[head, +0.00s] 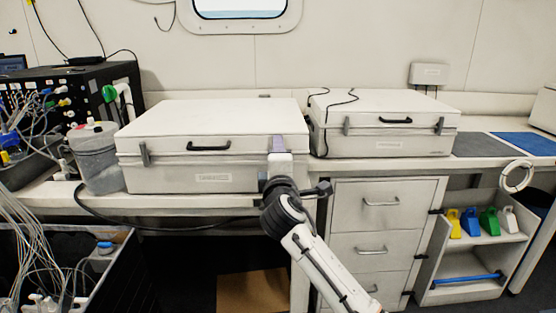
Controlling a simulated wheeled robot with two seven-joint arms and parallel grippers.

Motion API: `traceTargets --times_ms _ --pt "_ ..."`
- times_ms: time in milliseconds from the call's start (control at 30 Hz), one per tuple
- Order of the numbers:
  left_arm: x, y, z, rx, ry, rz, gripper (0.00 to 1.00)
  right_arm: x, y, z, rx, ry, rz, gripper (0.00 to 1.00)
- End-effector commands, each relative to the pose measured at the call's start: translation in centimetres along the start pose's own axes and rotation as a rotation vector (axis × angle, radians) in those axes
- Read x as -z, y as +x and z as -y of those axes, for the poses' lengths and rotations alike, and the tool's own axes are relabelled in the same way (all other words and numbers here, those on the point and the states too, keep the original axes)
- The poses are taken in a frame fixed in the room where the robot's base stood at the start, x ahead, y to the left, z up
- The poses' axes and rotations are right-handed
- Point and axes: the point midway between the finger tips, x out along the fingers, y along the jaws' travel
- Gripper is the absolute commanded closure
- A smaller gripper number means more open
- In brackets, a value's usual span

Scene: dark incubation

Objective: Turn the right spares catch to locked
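A large white case (212,117) with a grey lower half and a black handle stands closed on the bench. A grey catch (144,154) sits upright at its left front. My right arm comes in from the bottom right. Its gripper (279,160) is at the right front of this case, over the place of its right catch. A purple-grey piece (277,143) shows just above the gripper; I cannot tell whether it is the catch or a fingertip. The gripper's fingers and its grip are hidden. My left gripper is out of view. The case labels are too small to read.
A smaller white case (385,103) with two catches (346,125) stands to the right, a black cable over its lid. Drawers (382,220) are below. A grey container (97,160) and cabled equipment stand left. Grey (487,145) and blue mats (526,144) lie right.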

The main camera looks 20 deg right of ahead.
Motion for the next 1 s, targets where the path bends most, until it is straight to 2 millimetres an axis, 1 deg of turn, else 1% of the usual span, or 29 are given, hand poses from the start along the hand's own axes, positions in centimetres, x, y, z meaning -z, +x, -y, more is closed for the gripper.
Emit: traceTargets --times_ms 500,533,600,633,900,1000 --pt "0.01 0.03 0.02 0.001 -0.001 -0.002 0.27 0.01 -0.01 0.02 0.001 0.023 0.0 0.68" --pt "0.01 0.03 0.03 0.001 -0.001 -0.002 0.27 0.0 -0.01 0.02 0.001 0.022 0.0 0.42" --pt "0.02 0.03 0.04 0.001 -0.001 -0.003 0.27 0.0 -0.01 0.02 0.001 0.022 0.0 0.3" --pt "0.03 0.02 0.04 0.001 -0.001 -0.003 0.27 0.0 -0.01 0.02 0.001 0.022 0.0 0.27" --pt "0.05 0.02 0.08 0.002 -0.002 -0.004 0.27 0.02 -0.04 0.01 0.0 0.02 0.0 0.27" --pt "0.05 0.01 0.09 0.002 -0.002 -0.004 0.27 0.04 -0.45 0.04 0.001 0.02 -0.001 0.27"
